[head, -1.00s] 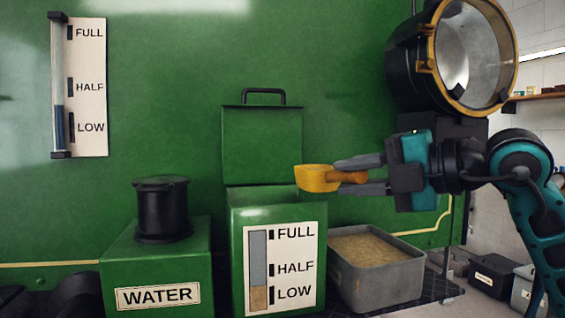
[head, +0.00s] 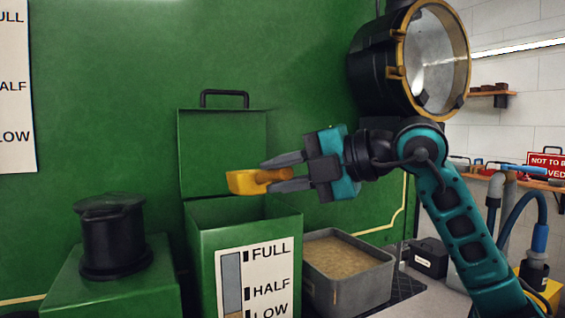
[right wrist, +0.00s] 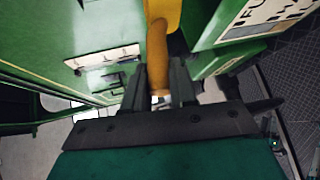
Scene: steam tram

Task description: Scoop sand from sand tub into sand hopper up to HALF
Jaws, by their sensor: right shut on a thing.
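My right gripper (head: 266,175) is shut on the handle of a yellow-orange scoop (head: 240,183). The scoop is over the opening of the green sand hopper (head: 203,262) and looks about level; its contents are hidden. In the right wrist view the scoop's handle (right wrist: 157,45) is between the fingers. The hopper's lid (head: 222,150) stands open. On its gauge (head: 258,285), the tan level is near LOW, at the bottom edge of the picture. The grey sand tub (head: 345,292) stands right of the hopper with sand (head: 345,257) in it. My left gripper is not in view.
A green water box (head: 110,285) with a black cap (head: 112,235) stands left of the hopper. A big round lamp (head: 432,60) hangs above my right arm. A dark box (head: 427,257) lies behind the tub. A workbench and blue hose (head: 540,237) are at right.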

